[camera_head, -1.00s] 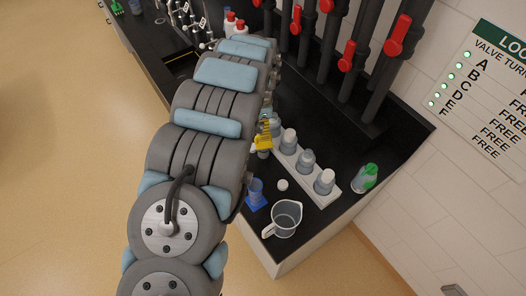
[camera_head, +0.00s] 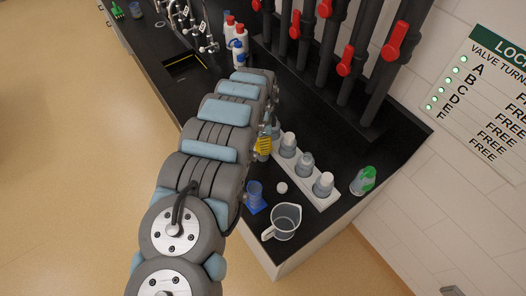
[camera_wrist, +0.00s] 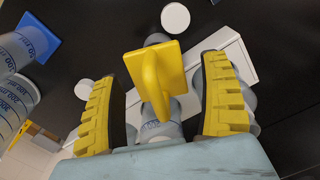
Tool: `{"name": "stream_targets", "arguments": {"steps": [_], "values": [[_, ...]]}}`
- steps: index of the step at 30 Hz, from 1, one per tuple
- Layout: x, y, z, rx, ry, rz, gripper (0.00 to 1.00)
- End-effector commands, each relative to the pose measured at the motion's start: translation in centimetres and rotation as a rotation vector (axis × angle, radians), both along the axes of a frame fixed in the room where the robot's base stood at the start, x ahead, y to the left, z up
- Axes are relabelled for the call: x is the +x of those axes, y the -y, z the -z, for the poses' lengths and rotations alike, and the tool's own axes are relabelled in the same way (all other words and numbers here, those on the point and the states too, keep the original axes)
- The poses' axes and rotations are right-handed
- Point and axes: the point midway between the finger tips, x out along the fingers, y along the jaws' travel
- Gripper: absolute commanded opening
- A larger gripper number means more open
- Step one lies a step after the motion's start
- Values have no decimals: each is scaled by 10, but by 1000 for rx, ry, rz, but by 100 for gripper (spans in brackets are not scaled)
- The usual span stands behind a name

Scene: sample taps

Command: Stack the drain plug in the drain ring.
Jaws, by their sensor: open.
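In the wrist view a yellow piece (camera_wrist: 155,75), a flat plate with a raised fin, lies between the two fingers of my gripper (camera_wrist: 160,95). It may be the drain plug. The fingers are spread, with a visible gap on each side of it, and a grey-white bottle shows just below it. In the head view my gripper (camera_head: 263,146) is a small yellow patch beside the bottle rack, mostly hidden by my arm. I cannot make out the drain ring; a dark basin (camera_head: 186,66) with a yellow line inside lies further back in the black counter.
A white rack (camera_head: 322,199) of capped bottles stands right of my gripper. A blue-based cylinder (camera_head: 254,195), white cap (camera_head: 282,188) and clear jug (camera_head: 283,222) are near the front counter edge. A green-marked bottle (camera_head: 363,181) stands right. Red-levered pipes (camera_head: 345,62) rise behind.

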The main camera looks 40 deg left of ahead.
Motion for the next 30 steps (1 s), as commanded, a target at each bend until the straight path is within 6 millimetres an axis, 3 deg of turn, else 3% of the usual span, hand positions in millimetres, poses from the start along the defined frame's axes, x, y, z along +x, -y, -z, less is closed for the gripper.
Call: {"name": "stream_targets", "arguments": {"steps": [22,30], "values": [[0,5,47,-3,-1,0,78],[0,4,51,0,0,0,78]]}}
